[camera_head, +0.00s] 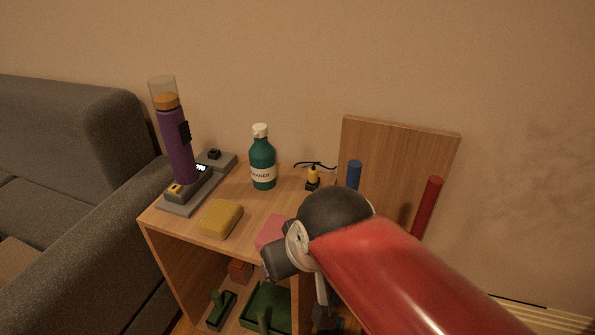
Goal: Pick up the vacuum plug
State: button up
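A small yellow and black plug-like object (313,178), which looks like the vacuum plug, stands on the wooden cabinet top (160,218) near the wall. A thin black cable curves above it. My red and black arm reaches in from the lower right, in front of the cabinet. What appears to be my gripper (326,318) is a dark shape at the bottom edge, lower than the cabinet top and well apart from the plug. My arm partly hides it, and its fingers cannot be made out.
A purple vacuum-like device (177,150) stands on a grey base at left. A green bottle (262,165), yellow sponge (221,219) and pink block (272,231) share the top. Blue (354,174) and red (427,207) cylinders stand right of the plug. A grey sofa (110,120) is left.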

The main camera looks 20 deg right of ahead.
aim_at(314, 171)
jog(key=i+j+z, duration=0.1)
jog(key=z, duration=0.65)
jog(key=j, duration=0.1)
